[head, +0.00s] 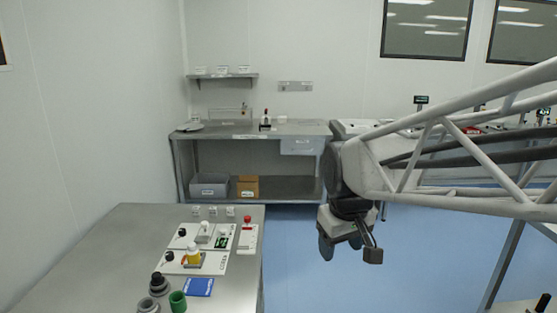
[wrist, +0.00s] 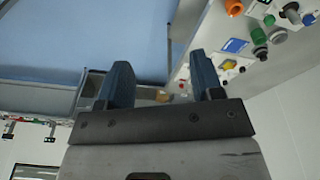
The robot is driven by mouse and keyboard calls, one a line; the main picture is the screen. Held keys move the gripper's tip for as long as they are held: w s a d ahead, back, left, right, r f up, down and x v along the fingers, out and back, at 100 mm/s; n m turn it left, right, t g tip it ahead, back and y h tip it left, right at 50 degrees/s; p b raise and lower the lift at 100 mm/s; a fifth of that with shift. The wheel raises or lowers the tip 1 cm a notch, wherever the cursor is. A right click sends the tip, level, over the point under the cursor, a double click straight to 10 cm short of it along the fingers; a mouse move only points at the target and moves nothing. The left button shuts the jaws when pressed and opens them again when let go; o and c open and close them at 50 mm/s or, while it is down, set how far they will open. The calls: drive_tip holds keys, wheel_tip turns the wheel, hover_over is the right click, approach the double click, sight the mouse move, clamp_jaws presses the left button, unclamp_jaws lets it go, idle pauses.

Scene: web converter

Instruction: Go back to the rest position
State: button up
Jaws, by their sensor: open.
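My gripper (head: 349,250) hangs over the blue floor, to the right of the near steel table, with its fingers pointing down. In the wrist view my gripper (wrist: 164,82) shows two blue-grey fingers standing apart with nothing between them. It touches nothing that I can see. My white lattice arm reaches in from the right side of the head view.
The near steel table (head: 120,235) carries white panels with knobs, a yellow part (head: 193,253), a red-topped part (head: 247,222), a blue card (head: 199,287) and a green cup (head: 177,301). A steel workbench (head: 230,132) stands behind. Blue floor (head: 295,270) is clear between.

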drive_tip(key=s+d+f+m, duration=0.2)
drive_tip(key=s+d, duration=0.1)
drive_tip(key=s, duration=0.5)
drive_tip(key=s+d+f+m, duration=0.2)
drive_tip(key=s+d, duration=0.1)
drive_tip(key=s, duration=0.4)
drive_tip(key=shift+s+f+m+t, duration=0.3)
drive_tip(key=shift+s, duration=0.1)
